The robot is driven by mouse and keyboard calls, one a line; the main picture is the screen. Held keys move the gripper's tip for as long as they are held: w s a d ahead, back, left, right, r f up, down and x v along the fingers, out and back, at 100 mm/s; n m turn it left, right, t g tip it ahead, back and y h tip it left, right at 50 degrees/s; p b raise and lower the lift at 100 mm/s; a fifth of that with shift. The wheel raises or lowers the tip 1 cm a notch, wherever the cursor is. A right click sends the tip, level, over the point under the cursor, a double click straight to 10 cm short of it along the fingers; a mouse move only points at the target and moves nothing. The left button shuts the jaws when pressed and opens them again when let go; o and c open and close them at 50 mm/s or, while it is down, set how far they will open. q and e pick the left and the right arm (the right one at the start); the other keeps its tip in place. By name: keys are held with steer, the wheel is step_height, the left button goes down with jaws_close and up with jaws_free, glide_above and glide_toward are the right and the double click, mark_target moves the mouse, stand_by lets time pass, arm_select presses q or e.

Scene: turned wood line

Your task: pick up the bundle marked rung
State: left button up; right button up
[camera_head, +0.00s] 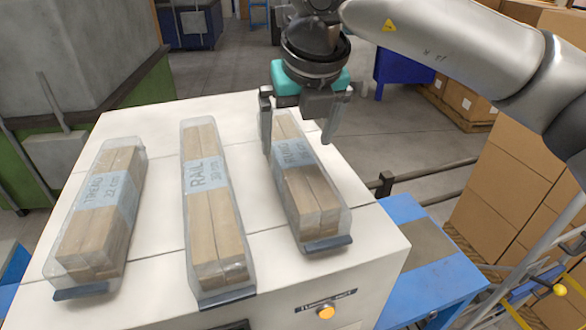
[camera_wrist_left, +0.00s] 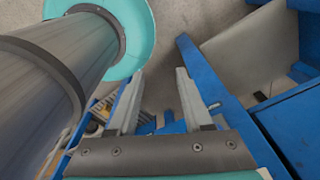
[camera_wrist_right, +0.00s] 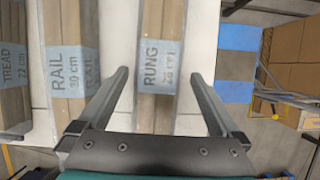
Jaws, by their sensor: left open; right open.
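The bundle marked rung (camera_head: 315,203) lies on the right of the white table top, wooden bars in a clear wrap with a pale blue label. My right gripper (camera_head: 301,138) is open above its far part, one finger on each side in the picture, and hides part of the label. In the right wrist view the rung bundle (camera_wrist_right: 160,65) runs between the open fingers, with nothing held. I cannot tell how high the fingertips are above it. My left gripper (camera_wrist_left: 158,100) is open and empty, away from the table, and is not in the head view.
The rail bundle (camera_head: 212,225) lies in the middle of the white table (camera_head: 155,288), and the tread bundle (camera_head: 103,212) lies at the left. Bare strips separate the bundles. Cardboard boxes (camera_head: 510,190) stand to the right, beyond a blue bench (camera_head: 440,290).

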mark_target(293, 152)
steer(key=x, duration=0.5)
steer(key=shift+a+f, duration=0.1)
steer(key=shift+f, duration=0.05)
jaws_close()
stand_by(0.7)
